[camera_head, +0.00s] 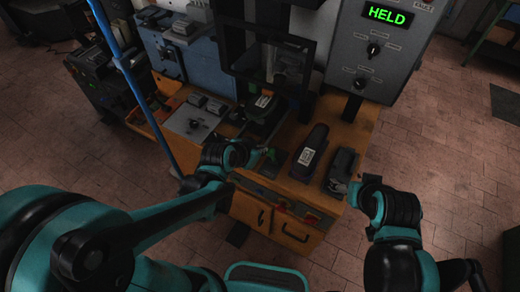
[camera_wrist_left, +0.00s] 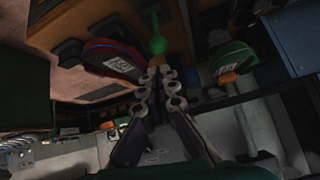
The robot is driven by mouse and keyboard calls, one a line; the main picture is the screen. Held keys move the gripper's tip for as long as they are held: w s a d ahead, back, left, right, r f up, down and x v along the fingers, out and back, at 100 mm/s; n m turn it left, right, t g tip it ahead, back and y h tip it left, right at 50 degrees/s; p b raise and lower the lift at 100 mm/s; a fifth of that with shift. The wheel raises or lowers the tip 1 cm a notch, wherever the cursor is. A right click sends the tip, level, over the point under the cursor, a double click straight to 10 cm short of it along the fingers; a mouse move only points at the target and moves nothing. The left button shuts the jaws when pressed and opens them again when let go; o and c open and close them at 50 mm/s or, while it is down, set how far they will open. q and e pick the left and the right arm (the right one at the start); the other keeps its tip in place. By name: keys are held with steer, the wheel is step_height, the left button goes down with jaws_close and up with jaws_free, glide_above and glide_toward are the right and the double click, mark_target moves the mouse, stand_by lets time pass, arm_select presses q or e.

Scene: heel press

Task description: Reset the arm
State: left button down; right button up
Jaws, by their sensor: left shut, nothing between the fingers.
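My left gripper (camera_head: 262,158) is at the front edge of the wooden bench (camera_head: 285,172), below the black press frame (camera_head: 262,55). In the left wrist view its fingers (camera_wrist_left: 160,75) are closed together with nothing between them. A green knob (camera_wrist_left: 157,44) shows just beyond the fingertips there; I cannot tell whether they touch. My right gripper (camera_head: 347,182) is at the bench's right front, beside a dark shoe-like piece (camera_head: 341,165). Its fingers are too dark to read. The control box (camera_head: 376,45) shows HELD in green.
A dark labelled piece (camera_head: 310,150) lies on the bench between the grippers. A grey plate with blocks (camera_head: 195,118) is at the left. A thin blue pole (camera_head: 140,95) crosses the left side. The tiled floor (camera_head: 455,160) at the right is mostly clear.

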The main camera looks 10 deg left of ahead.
arm_select(q)
steer(key=shift+s+a+r, duration=0.1)
steer(key=shift+s+r, duration=0.2)
steer(key=shift+r, duration=0.2)
steer(key=shift+w, duration=0.2)
steer(key=shift+s, duration=0.1)
steer(key=s+a+f+n+g+y+b, duration=0.1)
steer(key=s+a+f+n+y+b, duration=0.2)
steer(key=s+a+b, duration=0.6)
steer(key=s+f+n+b, duration=0.2)
steer(key=s+n+b, duration=0.1)
steer(key=shift+a+f+y, duration=0.15)
steer(key=shift+a+y, duration=0.05)
steer(key=shift+y, duration=0.1)
stand_by(0.7)
